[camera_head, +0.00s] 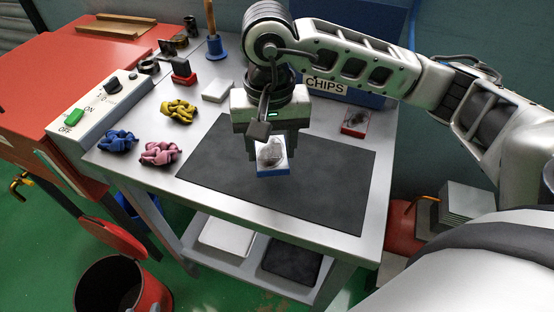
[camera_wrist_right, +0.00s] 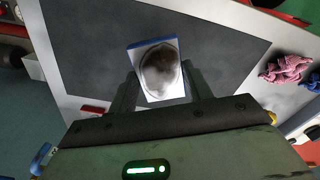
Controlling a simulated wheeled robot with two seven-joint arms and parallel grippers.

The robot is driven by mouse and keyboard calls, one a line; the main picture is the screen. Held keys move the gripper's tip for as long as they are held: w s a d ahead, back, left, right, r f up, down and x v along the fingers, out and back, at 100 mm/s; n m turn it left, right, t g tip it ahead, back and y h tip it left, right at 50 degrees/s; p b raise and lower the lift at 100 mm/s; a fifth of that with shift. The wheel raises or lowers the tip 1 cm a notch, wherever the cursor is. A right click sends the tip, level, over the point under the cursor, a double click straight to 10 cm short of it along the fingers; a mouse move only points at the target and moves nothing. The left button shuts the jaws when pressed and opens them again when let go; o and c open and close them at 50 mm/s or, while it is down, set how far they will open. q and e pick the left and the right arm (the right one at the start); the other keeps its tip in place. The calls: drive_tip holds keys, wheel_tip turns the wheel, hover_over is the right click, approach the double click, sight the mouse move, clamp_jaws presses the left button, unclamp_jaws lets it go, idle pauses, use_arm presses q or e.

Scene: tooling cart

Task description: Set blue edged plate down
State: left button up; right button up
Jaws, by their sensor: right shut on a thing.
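The blue edged plate (camera_head: 264,168) is a small white rectangular piece with a blue edge and a dark round smudge on its face. My right gripper (camera_head: 272,158) points down over the dark mat (camera_head: 325,185) and is shut on the plate. In the right wrist view the plate (camera_wrist_right: 160,72) sits between the two fingers of the right gripper (camera_wrist_right: 161,88), with the mat behind it. I cannot tell whether the plate touches the mat. My left gripper is not in view.
Yellow (camera_head: 179,111), blue (camera_head: 118,141) and pink (camera_head: 160,152) rags and a white block (camera_head: 217,90) lie left. The mat's front and right parts are clear.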

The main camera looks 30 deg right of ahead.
drive_tip(key=m, duration=0.2)
drive_tip(key=s+a+r+m, duration=0.1)
drive_tip(key=shift+r+m, duration=0.1)
drive_tip(key=shift+m, duration=0.3)
drive_tip(key=m, duration=0.1)
drive_tip(key=s+r+m, duration=0.1)
drive_tip(key=m, duration=0.3)
drive_tip(key=shift+s+a+r, duration=0.15)
drive_tip(key=shift+s+a, duration=0.1)
drive_tip(key=shift+a, duration=0.05)
drive_tip(key=s+a+r+m, duration=0.1)
drive_tip(key=s+r+m, duration=0.3)
drive_tip(key=m, duration=1.2)
drive_tip(key=m+b, duration=0.2)
drive_tip(key=m, duration=1.5)
hover_over(298, 168)
drive_tip(key=f, duration=0.5)
drive_tip(key=s+f, duration=0.1)
drive_tip(key=f, duration=0.1)
drive_tip(key=shift+a+f, duration=0.25)
drive_tip(key=shift+w+d+f, duration=0.1)
drive_tip(key=shift+w+f, duration=0.1)
drive_tip(key=shift+f, duration=0.05)
drive_tip(key=shift+w+d+f, duration=0.1)
drive_tip(key=shift+w+f, duration=0.05)
drive_tip(key=shift+f, duration=0.8)
drive_tip(key=shift+w+d+f, duration=0.1)
drive_tip(key=shift+f, duration=0.8)
